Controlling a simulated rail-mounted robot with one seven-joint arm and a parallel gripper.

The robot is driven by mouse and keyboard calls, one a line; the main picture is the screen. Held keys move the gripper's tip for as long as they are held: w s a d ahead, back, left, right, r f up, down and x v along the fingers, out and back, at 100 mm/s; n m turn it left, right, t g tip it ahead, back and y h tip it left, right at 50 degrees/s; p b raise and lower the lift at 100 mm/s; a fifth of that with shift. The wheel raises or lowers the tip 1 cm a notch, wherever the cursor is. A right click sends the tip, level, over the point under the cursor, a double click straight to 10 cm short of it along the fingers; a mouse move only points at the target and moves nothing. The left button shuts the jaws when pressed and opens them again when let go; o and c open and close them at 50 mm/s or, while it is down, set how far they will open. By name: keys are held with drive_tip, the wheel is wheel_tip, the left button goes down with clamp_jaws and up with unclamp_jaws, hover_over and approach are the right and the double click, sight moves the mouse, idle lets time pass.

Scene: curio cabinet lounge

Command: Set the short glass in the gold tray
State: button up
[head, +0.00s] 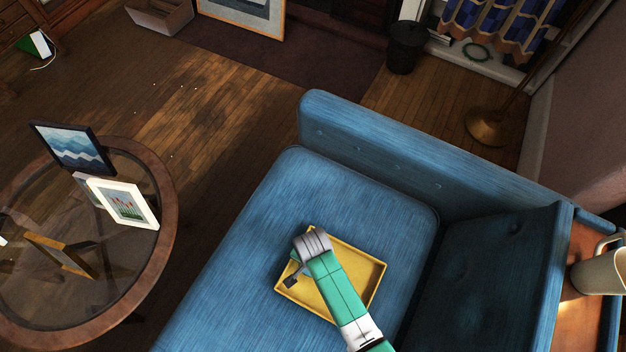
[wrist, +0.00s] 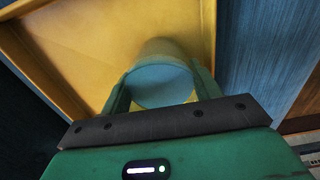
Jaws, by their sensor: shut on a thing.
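The gold tray (head: 359,263) lies on the blue sofa seat, and its floor and raised walls fill much of the wrist view (wrist: 75,38). My gripper (wrist: 161,84) is shut on the short glass (wrist: 160,78), a pale bluish round glass held between the two green fingers. In the wrist view the glass is in front of the tray floor. I cannot tell whether its base touches the tray. In the head view my gripper (head: 292,279) is over the tray's left part, and my arm hides most of the glass and some of the tray.
The sofa back (head: 370,155) rises behind the tray, and a dark blue cushion (head: 490,270) is to the right. A beige mug (head: 601,273) stands on the wooden side surface at the far right. A round glass table (head: 165,205) with picture frames is at the left.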

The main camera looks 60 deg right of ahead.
drive_tip(key=o, duration=1.2)
drive_tip(key=shift+f, duration=0.1)
drive_tip(key=shift+o, duration=0.2)
wheel_tip(320, 180, up, 12)
drive_tip(key=p, duration=0.6)
